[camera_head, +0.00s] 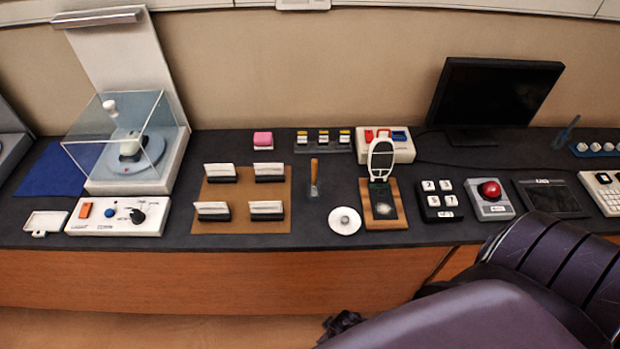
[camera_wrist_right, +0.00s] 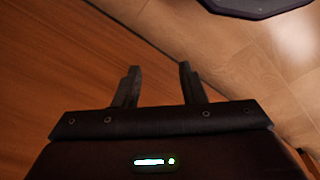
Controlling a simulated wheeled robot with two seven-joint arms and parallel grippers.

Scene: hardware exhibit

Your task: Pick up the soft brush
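A small brush-like tool with an orange-brown wooden handle (camera_head: 314,178) is on the dark counter, just right of the brown board. It looks like the soft brush. My right gripper (camera_wrist_right: 158,70) is open and empty in the wrist view, in front of the wood panel and above the floor. It is below and in front of the counter, away from the brush. My left gripper is in neither view.
The brown board (camera_head: 240,211) holds several card blocks left of the brush. A white disc (camera_head: 344,220) and a magnifier stand (camera_head: 382,200) are close on its right. A clear-covered turntable (camera_head: 130,145) stands left, a monitor (camera_head: 493,95) back right. Bare counter lies around the brush.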

